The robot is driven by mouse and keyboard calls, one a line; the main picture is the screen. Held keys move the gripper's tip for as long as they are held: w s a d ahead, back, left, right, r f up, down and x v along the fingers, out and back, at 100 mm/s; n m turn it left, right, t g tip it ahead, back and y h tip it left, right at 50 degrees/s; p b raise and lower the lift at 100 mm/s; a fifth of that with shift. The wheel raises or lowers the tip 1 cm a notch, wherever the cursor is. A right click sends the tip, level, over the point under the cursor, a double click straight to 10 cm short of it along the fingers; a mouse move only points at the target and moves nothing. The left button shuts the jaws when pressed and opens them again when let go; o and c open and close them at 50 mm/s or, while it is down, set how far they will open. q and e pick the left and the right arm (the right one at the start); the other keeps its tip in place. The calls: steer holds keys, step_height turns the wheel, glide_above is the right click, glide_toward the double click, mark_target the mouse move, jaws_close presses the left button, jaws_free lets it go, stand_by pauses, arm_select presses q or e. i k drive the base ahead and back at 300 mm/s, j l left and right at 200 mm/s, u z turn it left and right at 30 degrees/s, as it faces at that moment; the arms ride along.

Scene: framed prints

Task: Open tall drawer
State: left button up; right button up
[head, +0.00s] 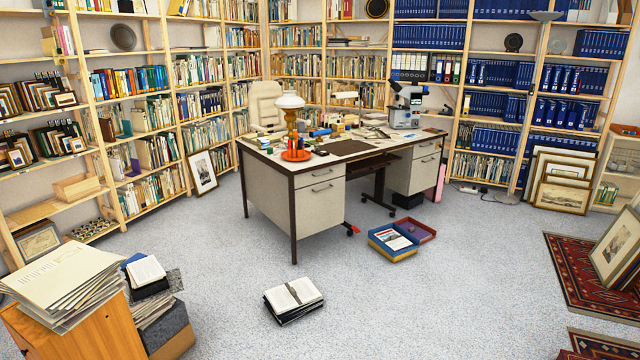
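A desk (275,161) with a wooden-edged top stands in the middle of the room. Its near pedestal has a shallow upper drawer (307,178) and a tall lower drawer (318,212), both pale grey with a dark bar handle. Both look shut. The desk's right pedestal also has a shallow upper drawer (427,148) and a taller lower drawer (424,176), which also look shut. Neither of my grippers is in the head view.
An open book (293,295) lies on the grey carpet (375,305) before the desk. An open blue-and-red box (391,251) lies right of the near pedestal. A wooden cabinet (85,335) with papers stands front left. Framed prints lean at right. Carpet around is mostly free.

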mark_target(319, 207)
steer(key=i, duration=1.95)
